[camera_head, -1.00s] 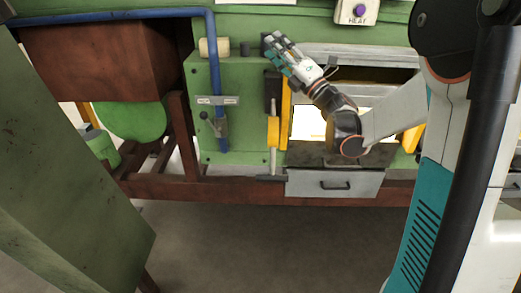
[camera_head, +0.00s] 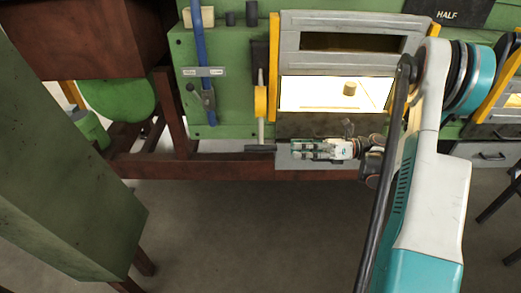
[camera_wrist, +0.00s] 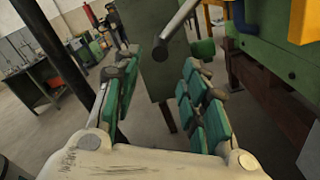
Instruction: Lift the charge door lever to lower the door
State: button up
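The charge door lever (camera_head: 260,148) is a dark bar low on the green panel, below a grey rod with a yellow piece. My gripper (camera_head: 293,149) is just right of it, fingers pointing left. In the wrist view the lever (camera_wrist: 178,29) is a grey bar with a dark rounded end, high in the picture between the two finger pads. My gripper (camera_wrist: 160,92) is open there with nothing in it; contact with the lever does not show. The charge door (camera_head: 292,41) is a grey framed panel above a glowing opening (camera_head: 310,92).
A short cylinder (camera_head: 350,89) stands in the glowing opening. A smaller lever (camera_head: 207,98) is on the green panel to the left. A grey drawer (camera_head: 300,162) is behind my gripper. A green cabinet (camera_head: 50,160) stands at left. The floor in front is clear.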

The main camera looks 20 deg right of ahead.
aim_at(264, 148)
jog(key=b+x, duration=0.3)
jog(key=x, duration=1)
grip_shut()
